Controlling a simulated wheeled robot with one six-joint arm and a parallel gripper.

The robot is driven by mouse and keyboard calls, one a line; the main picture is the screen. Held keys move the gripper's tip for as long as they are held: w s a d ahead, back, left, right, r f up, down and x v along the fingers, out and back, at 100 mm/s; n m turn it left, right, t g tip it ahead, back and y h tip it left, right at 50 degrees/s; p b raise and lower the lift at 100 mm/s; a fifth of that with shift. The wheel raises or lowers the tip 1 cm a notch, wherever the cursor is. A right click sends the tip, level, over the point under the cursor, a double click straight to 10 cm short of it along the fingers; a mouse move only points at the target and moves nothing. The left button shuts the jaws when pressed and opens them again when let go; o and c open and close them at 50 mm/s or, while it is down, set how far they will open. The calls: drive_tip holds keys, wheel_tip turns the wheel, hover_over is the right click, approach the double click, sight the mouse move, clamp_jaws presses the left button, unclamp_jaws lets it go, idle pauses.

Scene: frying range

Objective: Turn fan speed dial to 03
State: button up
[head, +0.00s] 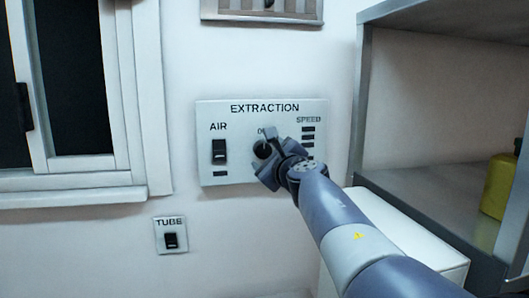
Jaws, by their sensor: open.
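The fan speed dial (262,150) is a dark round knob in the middle of the white EXTRACTION panel (235,178) on the wall. My gripper (266,154) is open at the dial, with its fingers around or just in front of it; I cannot tell whether they touch it. The gripper hides part of the dial and most of the markings around it. Only part of a label shows above the dial, so the setting cannot be read. A SPEED column of dark bars (308,136) is at the panel's right, partly covered by my gripper.
A black AIR switch (219,151) is left of the dial. A TUBE switch (171,240) is lower left. A window (75,100) is at left. Metal shelving (430,170) with a yellow container (497,187) stands close at right, above a white box-like unit (405,235).

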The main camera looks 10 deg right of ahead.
drive_tip(key=shift+w+a+r, duration=0.1)
drive_tip(key=shift+w, duration=0.65)
drive_tip(key=c, duration=1)
